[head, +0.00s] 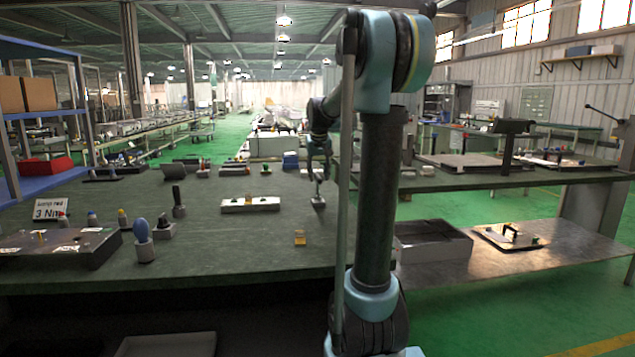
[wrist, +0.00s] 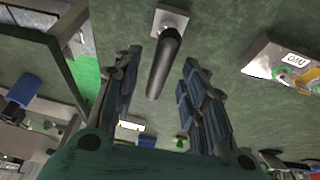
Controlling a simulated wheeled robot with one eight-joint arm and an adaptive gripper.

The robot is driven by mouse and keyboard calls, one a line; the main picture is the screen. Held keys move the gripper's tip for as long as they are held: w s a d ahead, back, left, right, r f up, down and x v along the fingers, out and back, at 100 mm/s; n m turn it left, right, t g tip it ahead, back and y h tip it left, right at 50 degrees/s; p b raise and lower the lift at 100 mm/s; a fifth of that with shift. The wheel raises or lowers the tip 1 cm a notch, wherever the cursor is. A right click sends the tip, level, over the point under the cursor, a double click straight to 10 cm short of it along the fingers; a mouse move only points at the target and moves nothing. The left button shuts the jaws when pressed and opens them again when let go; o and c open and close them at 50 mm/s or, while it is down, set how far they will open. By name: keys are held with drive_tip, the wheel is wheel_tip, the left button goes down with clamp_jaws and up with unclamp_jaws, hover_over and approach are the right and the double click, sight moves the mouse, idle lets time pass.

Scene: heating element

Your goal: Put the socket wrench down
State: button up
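A dark cylindrical handle (wrist: 164,62), which I take for the socket wrench, stands in a small pale square holder (wrist: 173,20) in the wrist view. My gripper (wrist: 161,56) has its two fingers spread on either side of the handle, with a visible gap on each side. In the head view my gripper (head: 318,178) is low over the dark green workbench (head: 225,250), right above the pale holder (head: 318,202). The wrench is too small there to make out clearly, and its lower end is hidden in the holder.
A white block (head: 250,204) with small amber parts lies left of my gripper. Several upright tools stand further left by a 3 Nm sign (head: 48,209). A grey tray (head: 432,241) is on the lower table at right. Bench surface around the holder is clear.

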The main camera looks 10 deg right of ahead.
drive_tip(key=v, duration=0.8)
drive_tip(key=shift+r, duration=0.1)
drive_tip(key=shift+s, duration=0.15)
